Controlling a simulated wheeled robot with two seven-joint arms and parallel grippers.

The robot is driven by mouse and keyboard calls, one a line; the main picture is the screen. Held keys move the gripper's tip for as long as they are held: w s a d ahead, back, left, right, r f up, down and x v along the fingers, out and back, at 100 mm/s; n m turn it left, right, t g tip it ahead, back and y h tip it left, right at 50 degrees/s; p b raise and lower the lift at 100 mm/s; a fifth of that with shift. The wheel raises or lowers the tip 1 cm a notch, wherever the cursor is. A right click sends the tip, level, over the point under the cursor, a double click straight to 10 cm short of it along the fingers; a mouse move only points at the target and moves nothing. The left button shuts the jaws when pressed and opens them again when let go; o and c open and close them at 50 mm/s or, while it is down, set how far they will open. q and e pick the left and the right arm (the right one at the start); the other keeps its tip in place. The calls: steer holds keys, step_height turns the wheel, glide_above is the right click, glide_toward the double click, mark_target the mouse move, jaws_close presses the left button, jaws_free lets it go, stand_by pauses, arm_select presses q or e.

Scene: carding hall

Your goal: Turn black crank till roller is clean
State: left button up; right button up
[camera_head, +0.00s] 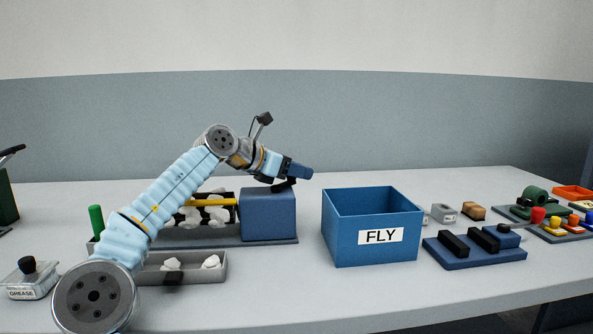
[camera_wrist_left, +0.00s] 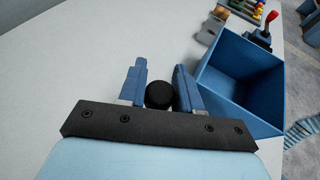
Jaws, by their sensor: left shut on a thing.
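The carding machine has a blue housing (camera_head: 268,218) and, left of it, a dark roller with white fluff (camera_head: 217,213) on it, partly hidden by my left arm. A yellow bar crosses in front of the roller. The black crank (camera_head: 284,186) sits at the top of the housing. My left gripper (camera_head: 304,172) is over the housing with its blue fingers shut on the crank's knob. In the left wrist view the round black knob (camera_wrist_left: 160,95) shows between the fingers. My right gripper is out of view.
A grey tray (camera_head: 218,272) with white tufts lies in front of the machine. A blue FLY box (camera_head: 345,240) stands to its right, close to the gripper. A grease jar (camera_head: 30,280) is at left. A blue base with black blocks (camera_head: 475,255) and coloured parts are at right.

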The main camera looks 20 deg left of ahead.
arm_select(q)
steer(key=o, duration=1)
steer(key=shift+c, duration=0.2)
steer(key=b+v, duration=0.3)
steer(key=v, duration=1)
steer(key=shift+s+a+r, duration=0.15)
steer(key=shift+s, duration=0.15)
